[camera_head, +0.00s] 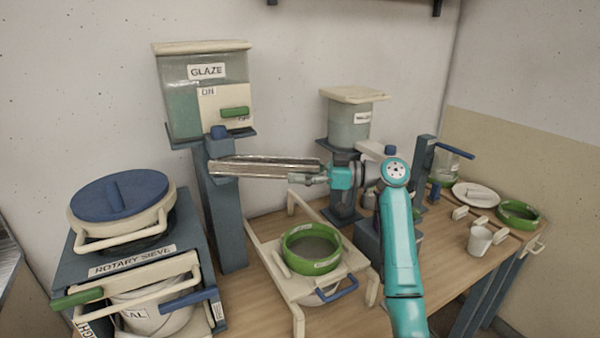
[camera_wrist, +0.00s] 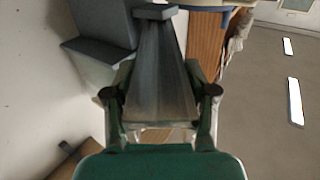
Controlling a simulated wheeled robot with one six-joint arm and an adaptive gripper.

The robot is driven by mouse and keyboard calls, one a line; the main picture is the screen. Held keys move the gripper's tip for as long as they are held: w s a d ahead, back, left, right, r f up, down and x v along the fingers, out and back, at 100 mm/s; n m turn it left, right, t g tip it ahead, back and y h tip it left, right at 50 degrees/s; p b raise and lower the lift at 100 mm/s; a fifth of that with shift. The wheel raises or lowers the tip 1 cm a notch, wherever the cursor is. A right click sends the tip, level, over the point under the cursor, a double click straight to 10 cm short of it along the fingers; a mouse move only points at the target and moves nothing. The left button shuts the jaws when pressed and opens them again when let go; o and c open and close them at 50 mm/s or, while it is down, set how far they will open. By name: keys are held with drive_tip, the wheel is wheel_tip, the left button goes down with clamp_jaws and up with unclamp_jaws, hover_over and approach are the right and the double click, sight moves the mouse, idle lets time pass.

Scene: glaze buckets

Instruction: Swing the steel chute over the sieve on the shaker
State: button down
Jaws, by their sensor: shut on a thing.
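The steel chute (camera_head: 265,167) is a long grey trough. It runs level from the blue post (camera_head: 222,210) under the glaze tank (camera_head: 206,92) out to the right. My gripper (camera_head: 322,178) is shut on its right end; in the wrist view the two fingers (camera_wrist: 160,108) sit on either side of the chute (camera_wrist: 162,75). The sieve (camera_head: 311,249) is a green ring with a grey mesh on the cream shaker (camera_head: 320,288). It stands below and in front of the chute's right end. From the head view I cannot tell whether that end is above it.
The rotary sieve (camera_head: 133,262) with its blue lid stands at the left. A second tank (camera_head: 352,120) stands behind my arm. A white cup (camera_head: 479,240), a plate (camera_head: 474,195) and another green sieve (camera_head: 517,213) are at the right. Bare table (camera_head: 430,268) shows between.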

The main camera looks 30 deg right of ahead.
drive_tip(key=c, duration=0.7)
unclamp_jaws()
drive_tip(key=shift+w+a+r, duration=0.1)
drive_tip(key=shift+w, duration=0.05)
drive_tip(key=o, duration=0.3)
drive_tip(key=shift+w, duration=0.1)
drive_tip(key=v, duration=1.2)
